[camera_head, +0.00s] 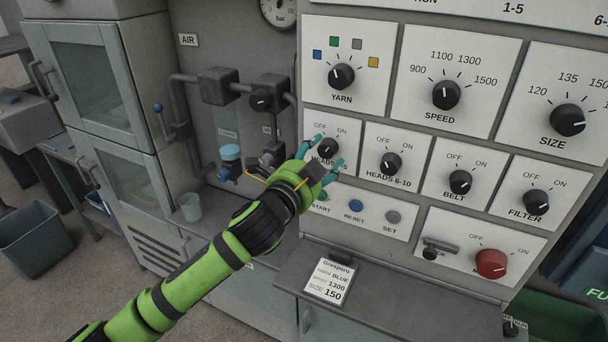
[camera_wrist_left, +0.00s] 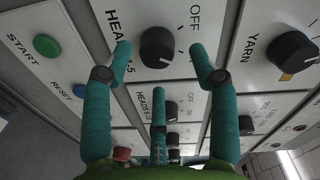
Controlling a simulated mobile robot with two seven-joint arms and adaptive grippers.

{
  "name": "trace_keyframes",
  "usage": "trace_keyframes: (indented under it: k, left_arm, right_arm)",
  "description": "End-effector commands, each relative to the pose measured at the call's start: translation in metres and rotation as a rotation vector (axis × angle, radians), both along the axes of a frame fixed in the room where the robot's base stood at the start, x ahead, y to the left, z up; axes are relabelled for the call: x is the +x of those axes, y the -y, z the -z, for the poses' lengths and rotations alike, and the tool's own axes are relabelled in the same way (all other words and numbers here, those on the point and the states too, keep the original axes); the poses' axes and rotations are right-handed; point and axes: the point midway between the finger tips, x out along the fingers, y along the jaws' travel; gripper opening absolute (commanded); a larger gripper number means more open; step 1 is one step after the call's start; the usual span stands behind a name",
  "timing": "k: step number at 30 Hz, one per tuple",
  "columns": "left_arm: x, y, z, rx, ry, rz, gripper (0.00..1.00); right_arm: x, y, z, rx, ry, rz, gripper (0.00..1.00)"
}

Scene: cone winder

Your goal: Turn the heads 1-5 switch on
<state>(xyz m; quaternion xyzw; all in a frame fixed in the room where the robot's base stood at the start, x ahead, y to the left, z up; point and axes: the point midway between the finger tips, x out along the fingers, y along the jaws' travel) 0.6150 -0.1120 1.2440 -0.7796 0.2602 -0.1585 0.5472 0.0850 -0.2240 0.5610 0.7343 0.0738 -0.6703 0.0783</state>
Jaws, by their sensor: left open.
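The heads 1-5 switch (camera_head: 327,146) is a round black knob on a white plate with OFF and ON marks, and my left gripper partly covers its label. It also shows in the left wrist view (camera_wrist_left: 158,47), between the fingertips. My left gripper (camera_head: 328,152) has teal fingers, open, with one tip on each side of the knob. In the left wrist view the gripper (camera_wrist_left: 162,58) shows gaps between the fingertips and the knob. My right gripper is not in view.
The heads 6-10 knob (camera_head: 389,163) is close on the right, and the yarn knob (camera_head: 341,77) is above. The start, reset (camera_head: 356,205) and set (camera_head: 393,217) buttons lie below. A red knob (camera_head: 491,263) is at lower right. Pipes and a valve (camera_head: 262,99) stand at left.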

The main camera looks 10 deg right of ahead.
Motion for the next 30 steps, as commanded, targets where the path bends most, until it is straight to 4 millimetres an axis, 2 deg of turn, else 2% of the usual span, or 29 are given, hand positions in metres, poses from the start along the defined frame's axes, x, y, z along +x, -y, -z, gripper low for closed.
trace_keyframes:
  k: [9, 15, 27, 30]
  left_arm:
    - [-0.05, -0.034, -0.003, 0.001, 0.004, 0.002, 0.59]
    - [-0.069, -0.047, -0.005, 0.0, 0.005, 0.002, 0.59]
    - [-0.074, -0.051, -0.005, 0.0, 0.005, 0.002, 0.59]
    - [-0.071, -0.052, 0.001, -0.004, -0.009, -0.006, 0.59]
  right_arm:
    - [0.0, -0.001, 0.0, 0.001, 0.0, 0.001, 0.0]
    - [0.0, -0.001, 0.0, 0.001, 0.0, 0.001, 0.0]
    - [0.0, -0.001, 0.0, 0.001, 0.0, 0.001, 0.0]
    - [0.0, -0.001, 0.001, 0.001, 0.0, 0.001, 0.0]
